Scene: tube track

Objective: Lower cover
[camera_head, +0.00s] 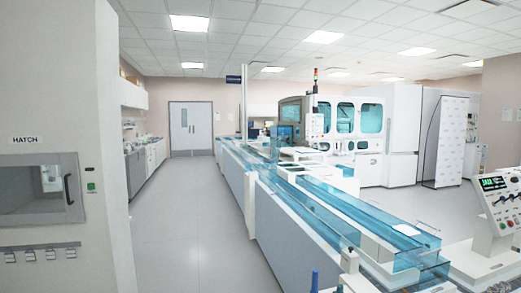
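A long tube track (293,236) runs from the bottom right toward the back of the room. Clear blue covers (345,240) lie along it; a near section (400,240) at the right has a flat white piece (405,230) on it. I cannot tell from this view which cover is raised, if any. I cannot make out either of my grippers. A small white part (349,261) at the bottom edge, beside the track, is too small to identify.
A control panel (497,205) with a lit display stands at the right. A hatch (40,205) is in the left wall. Large white analyser machines (400,120) stand behind the track.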

